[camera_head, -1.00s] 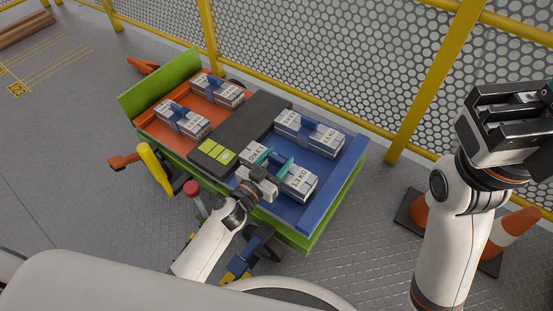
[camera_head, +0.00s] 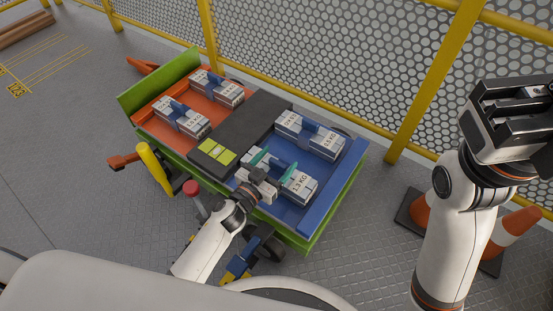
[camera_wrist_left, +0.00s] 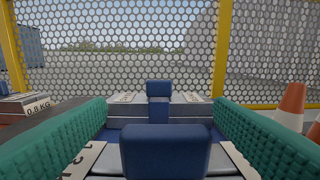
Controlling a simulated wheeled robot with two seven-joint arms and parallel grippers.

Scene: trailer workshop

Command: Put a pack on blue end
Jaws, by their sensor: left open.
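The cart's blue end (camera_head: 325,195) holds two grey-white packs with blue handles. The near pack (camera_head: 302,187) is marked 1.3 KG and rests in the blue tray. The far pack (camera_head: 323,143) lies behind it. My left gripper (camera_head: 273,165) is open over the near pack, its teal pads on either side of the handle. In the left wrist view, the near handle (camera_wrist_left: 165,152) stands between the pads with gaps on both sides. My right gripper (camera_head: 515,110) is raised at the right, away from the cart; its jaw state is unclear.
The orange end (camera_head: 151,125) holds two more packs (camera_head: 182,119) (camera_head: 217,88). A dark centre block (camera_head: 240,130) separates the ends. A green board (camera_head: 160,82) closes the far left. A mesh fence (camera_head: 310,60) stands behind, and cones (camera_head: 510,235) stand right.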

